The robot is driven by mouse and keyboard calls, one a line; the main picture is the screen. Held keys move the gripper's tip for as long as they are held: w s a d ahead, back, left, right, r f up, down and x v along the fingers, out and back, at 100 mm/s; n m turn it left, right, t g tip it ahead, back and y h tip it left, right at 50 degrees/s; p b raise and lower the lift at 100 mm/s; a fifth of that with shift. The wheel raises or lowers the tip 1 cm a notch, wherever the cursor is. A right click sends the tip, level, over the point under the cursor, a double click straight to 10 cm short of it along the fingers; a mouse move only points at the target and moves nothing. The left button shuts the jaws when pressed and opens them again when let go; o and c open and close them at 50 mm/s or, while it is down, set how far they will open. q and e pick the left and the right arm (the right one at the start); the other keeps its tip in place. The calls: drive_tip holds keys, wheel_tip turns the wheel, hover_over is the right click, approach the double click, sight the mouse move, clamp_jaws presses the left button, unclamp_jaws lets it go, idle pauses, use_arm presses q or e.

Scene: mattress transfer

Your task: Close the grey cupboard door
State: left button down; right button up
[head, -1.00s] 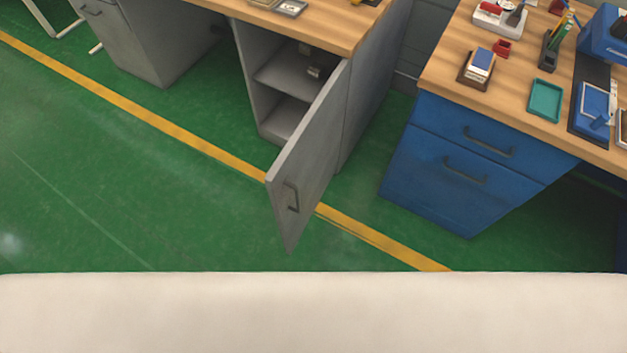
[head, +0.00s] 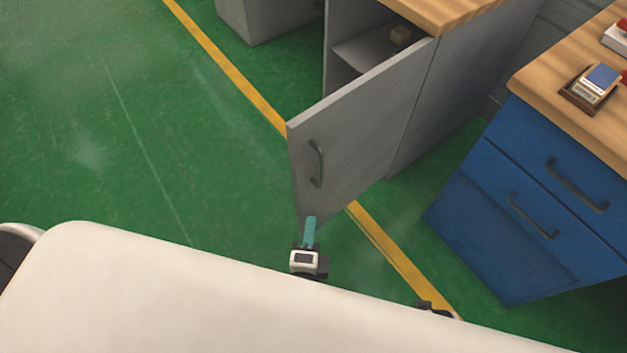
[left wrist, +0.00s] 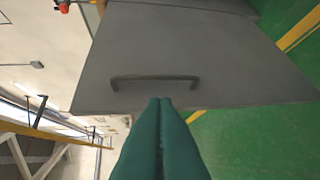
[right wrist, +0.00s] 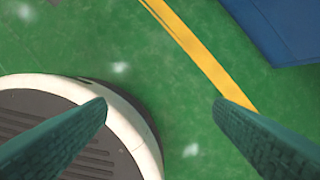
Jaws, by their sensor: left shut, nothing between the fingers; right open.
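The grey cupboard door (head: 365,120) stands wide open, hinged at its right side on the grey cupboard (head: 460,85). Its dark handle (head: 317,163) is near the free edge. My left gripper (head: 310,222) is shut and empty at the door's lower free corner; whether it touches cannot be told. In the left wrist view, the shut fingertips (left wrist: 160,100) point at the door (left wrist: 190,45), next to the handle (left wrist: 155,80). My right gripper (right wrist: 160,105) is open and empty over the floor; in the head view only a small dark part of that arm shows.
A blue drawer cabinet (head: 540,200) with a wooden top stands to the right of the cupboard. A small item lies on the cupboard's shelf (head: 365,52). Green floor (head: 150,130) with a yellow line is clear to the left.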

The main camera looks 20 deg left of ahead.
use_arm(q)
wheel_tip(320, 180, up, 4)
drive_tip(key=t, duration=0.1)
drive_tip(key=p, duration=0.1)
approach(305, 148)
drive_tip(key=w+d, duration=0.3)
drive_tip(key=w, duration=0.1)
drive_tip(key=a, duration=0.1)
drive_tip(key=w+a, duration=0.1)
drive_tip(key=a, duration=0.1)
drive_tip(key=shift+w+a+f+t+y+p, duration=0.1)
drive_tip(key=shift+w+f+t+y+p, duration=0.1)
drive_tip(key=shift+f+t+y+p, duration=0.15)
drive_tip(key=shift+w+a+f, duration=0.1)
drive_tip(key=shift+w+a, duration=0.1)
drive_tip(key=shift+a, duration=0.05)
use_arm(e)
drive_tip(key=s+f, duration=0.1)
drive_tip(key=f, duration=0.2)
drive_tip(key=s+d+f, duration=0.1)
drive_tip(key=shift+s+f, duration=0.35)
drive_tip(key=shift+f, duration=0.05)
